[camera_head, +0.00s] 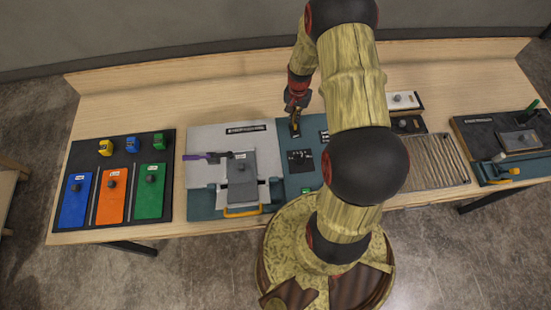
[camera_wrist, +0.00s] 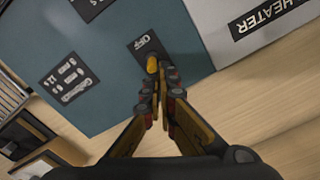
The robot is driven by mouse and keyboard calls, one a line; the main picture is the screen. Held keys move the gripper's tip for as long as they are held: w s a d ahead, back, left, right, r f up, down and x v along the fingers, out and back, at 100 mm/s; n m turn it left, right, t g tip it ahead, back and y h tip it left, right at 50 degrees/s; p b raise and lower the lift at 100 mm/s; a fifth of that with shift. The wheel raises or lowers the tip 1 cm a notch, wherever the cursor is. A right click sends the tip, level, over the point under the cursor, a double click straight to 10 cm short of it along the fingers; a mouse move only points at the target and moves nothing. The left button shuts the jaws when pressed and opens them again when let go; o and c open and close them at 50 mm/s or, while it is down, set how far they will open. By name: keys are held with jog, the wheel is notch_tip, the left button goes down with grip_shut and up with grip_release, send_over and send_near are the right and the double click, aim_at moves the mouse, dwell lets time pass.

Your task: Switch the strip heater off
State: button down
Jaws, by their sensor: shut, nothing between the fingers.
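A teal panel (camera_head: 288,187) stands in the middle of the table, and it fills much of the wrist view (camera_wrist: 115,105). On it a small yellow switch lever (camera_wrist: 152,64) sits on a black plate marked OFF (camera_wrist: 146,43). A white panel with a black label ending in HEATER (camera_wrist: 268,17) lies beside it; in the head view this panel (camera_head: 205,142) is left of the teal one. My gripper (camera_wrist: 161,84) is shut and empty, its fingertips right at the lever. I cannot tell whether they touch it. The lever's lower part is partly hidden.
A grey block with a dark knob (camera_head: 241,183) and a purple bar (camera_head: 208,156) are on the white panel. A board with blue, orange and green plates (camera_head: 100,150) is far left. A ribbed rack (camera_head: 437,160) is right. My arm hides part of the middle.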

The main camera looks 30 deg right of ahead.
jog(key=shift+s+a+f, duration=0.1)
jog(key=shift+s+f, duration=0.1)
jog(key=shift+f, duration=0.25)
notch_tip(320, 180, up, 8)
jog(key=p, duration=0.4)
jog(key=shift+w+f, duration=0.15)
jog(key=shift+w, duration=0.2)
dwell(0.6)
